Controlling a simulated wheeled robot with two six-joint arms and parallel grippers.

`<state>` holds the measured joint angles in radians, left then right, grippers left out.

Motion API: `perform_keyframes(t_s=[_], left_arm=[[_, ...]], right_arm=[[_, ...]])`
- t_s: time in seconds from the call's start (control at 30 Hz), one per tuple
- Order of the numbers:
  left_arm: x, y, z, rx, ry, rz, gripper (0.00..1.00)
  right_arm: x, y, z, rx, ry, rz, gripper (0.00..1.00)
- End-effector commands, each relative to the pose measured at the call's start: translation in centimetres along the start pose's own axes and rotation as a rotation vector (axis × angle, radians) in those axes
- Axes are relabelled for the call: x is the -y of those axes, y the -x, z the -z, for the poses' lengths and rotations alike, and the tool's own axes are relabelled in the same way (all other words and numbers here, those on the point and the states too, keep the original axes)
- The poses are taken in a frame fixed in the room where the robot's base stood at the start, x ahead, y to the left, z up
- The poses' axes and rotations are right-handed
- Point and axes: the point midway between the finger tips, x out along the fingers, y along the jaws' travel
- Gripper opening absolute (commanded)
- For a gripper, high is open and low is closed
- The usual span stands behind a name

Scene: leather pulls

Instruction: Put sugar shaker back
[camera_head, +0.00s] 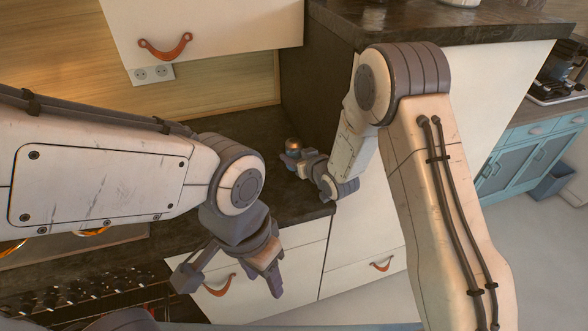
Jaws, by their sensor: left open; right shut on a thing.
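The sugar shaker (293,144) is a small rounded thing with a coppery top, over the dark countertop (240,135) near its back right corner. My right gripper (291,156) is shut on it; the fingers hide its lower part, and I cannot tell whether it touches the counter. My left gripper (230,287) is open and empty, pointing down in front of the white drawers, below the counter's front edge.
A white upper cabinet (205,30) with a leather pull hangs over the counter. A tall white panel under a dark top (450,22) stands at right. A stove with knobs (90,295) is at lower left. Blue cabinets (530,160) stand far right, beyond open floor.

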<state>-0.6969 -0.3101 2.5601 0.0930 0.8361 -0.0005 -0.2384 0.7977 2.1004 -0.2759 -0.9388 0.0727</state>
Motion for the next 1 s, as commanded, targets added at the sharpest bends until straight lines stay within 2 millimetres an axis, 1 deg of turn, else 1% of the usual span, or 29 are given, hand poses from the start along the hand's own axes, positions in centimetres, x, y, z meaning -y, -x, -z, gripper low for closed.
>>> perform_keyframes(t_s=[0.03,0.17,0.3,0.43,0.73,0.87,0.9,0.93,0.97,1.0], left_arm=[[0.0,0.2,0.0,0.000,0.000,0.000,0.50],[0.0,0.4,0.0,0.000,0.000,0.000,0.50],[-0.1,0.8,0.1,0.000,0.000,0.000,0.50],[-0.1,1.1,0.1,0.000,0.000,0.000,0.50],[-0.1,1.0,0.1,0.000,0.000,0.000,0.50],[0.0,0.5,0.0,0.000,0.000,0.000,0.50],[-0.1,0.7,0.0,0.000,0.000,0.000,0.50],[-0.1,0.7,0.0,0.000,0.000,0.000,0.50],[-0.1,0.7,0.0,0.000,0.000,0.000,0.50],[-0.1,0.7,0.0,0.000,0.000,0.000,0.50]], right_arm=[[-0.1,-0.2,-0.5,0.000,-0.002,-0.002,0.00],[-0.1,-0.6,-1.4,-0.001,-0.001,-0.002,0.00],[0.0,-1.4,-3.3,0.001,-0.001,0.000,0.00],[0.1,-2.0,-4.6,-0.001,0.000,0.001,0.00],[0.2,-2.2,-4.8,-0.004,0.002,0.001,0.00],[0.2,-2.4,-5.2,-0.004,0.002,0.002,0.00],[0.2,-2.3,-5.1,-0.002,0.002,0.002,0.73],[0.2,-2.3,-5.1,-0.002,0.002,0.002,0.85],[0.2,-2.3,-5.1,-0.002,0.002,0.002,0.88],[0.2,-2.3,-5.1,-0.002,0.002,0.002,0.88]])
